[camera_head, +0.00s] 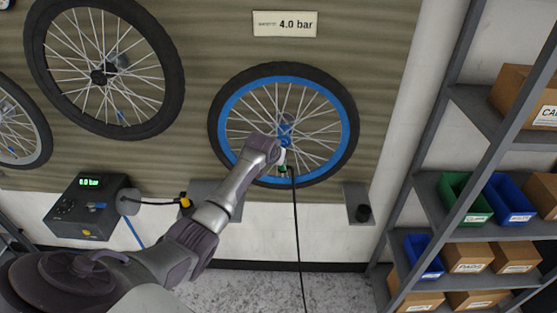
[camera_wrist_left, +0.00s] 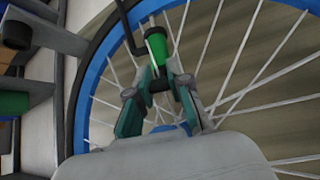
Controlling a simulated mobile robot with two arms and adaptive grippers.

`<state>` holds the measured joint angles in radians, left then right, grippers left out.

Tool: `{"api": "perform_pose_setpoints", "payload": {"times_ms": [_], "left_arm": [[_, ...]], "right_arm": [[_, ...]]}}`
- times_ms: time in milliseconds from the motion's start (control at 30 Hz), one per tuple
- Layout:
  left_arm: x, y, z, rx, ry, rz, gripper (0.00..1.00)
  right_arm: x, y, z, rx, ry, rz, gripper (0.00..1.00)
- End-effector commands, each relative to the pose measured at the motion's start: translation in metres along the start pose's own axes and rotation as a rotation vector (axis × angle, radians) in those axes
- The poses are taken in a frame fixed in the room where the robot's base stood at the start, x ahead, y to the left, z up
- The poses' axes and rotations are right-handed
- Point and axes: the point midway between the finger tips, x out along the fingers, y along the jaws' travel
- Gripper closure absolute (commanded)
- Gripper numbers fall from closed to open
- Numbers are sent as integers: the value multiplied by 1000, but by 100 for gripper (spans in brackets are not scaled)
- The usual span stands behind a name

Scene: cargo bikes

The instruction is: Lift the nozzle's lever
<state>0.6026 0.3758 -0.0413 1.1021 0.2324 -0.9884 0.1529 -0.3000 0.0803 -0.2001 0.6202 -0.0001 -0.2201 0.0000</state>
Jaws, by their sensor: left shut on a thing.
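The blue-rimmed wheel (camera_head: 230,98) hangs on the striped wall panel. My left gripper (camera_head: 281,158) is at the lower part of this wheel, in front of the spokes. In the left wrist view, the gripper's two fingers (camera_wrist_left: 161,78) close on the nozzle (camera_wrist_left: 184,42), which has a green body and dark parts. The nozzle's green also shows just below the gripper in the head view (camera_head: 283,169). A black hose (camera_head: 297,230) hangs down from it. The lever's position cannot be told clearly; fingers and dark parts overlap there. My right gripper is in neither view.
A dark pump box (camera_head: 88,208) at left shows 0.0 bar in green. A sign (camera_head: 285,24) above the wheel reads 4.0 bar. Other wheels (camera_head: 101,74) hang at left. A grey shelf (camera_head: 447,188) with bins and cartons stands at right. Small brackets (camera_head: 358,201) flank the wheel.

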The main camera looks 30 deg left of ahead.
Motion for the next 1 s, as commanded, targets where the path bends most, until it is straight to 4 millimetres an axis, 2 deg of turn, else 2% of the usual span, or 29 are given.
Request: {"api": "perform_pose_setpoints", "payload": {"times_ms": [167, 200, 333, 733, 867, 1000], "left_arm": [[0, 0, 0, 0, 0, 0, 100], [0, 0, 0, 0, 0, 0, 75], [0, 0, 0, -1, 0, 0, 54], [-5, 0, 0, -1, 1, 0, 54], [-19, 0, 0, -1, 3, 0, 54], [-43, 0, 0, 1, 4, 0, 54]], "right_arm": [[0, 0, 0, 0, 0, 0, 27], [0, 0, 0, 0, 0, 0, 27], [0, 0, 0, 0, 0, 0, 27], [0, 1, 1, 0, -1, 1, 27], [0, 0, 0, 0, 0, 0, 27], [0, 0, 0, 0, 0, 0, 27]]}}
